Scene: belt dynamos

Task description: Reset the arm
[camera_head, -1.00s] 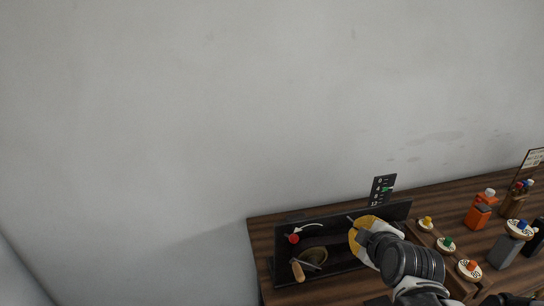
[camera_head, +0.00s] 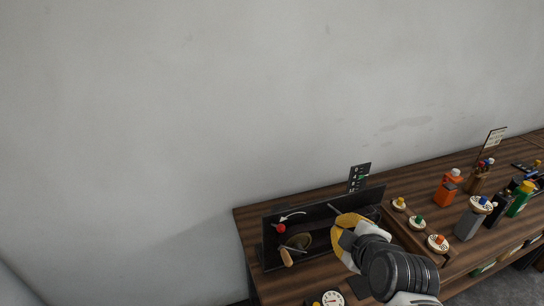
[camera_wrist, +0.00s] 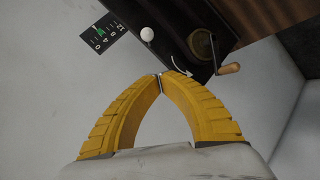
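My gripper (camera_head: 338,225) hangs over the right part of a black crank box on the wooden table. In the wrist view its two yellow fingers (camera_wrist: 162,76) meet at the tips with nothing clearly held. The box's crank has a wooden handle (camera_head: 286,257) and a round brass-coloured hub (camera_head: 300,241); a red knob (camera_head: 281,229) and white curved arrow are beside it. The handle also shows in the wrist view (camera_wrist: 229,68), apart from my fingers. A black scale plate (camera_head: 359,177) with a green marker stands behind the box.
Right of my arm are yellow, green and orange knobs on white dials (camera_head: 417,223). Beyond stand an orange bottle (camera_head: 446,192), a grey block (camera_head: 468,223) and a green bottle (camera_head: 519,200). A white gauge (camera_head: 333,299) is at the front. The wall behind is bare.

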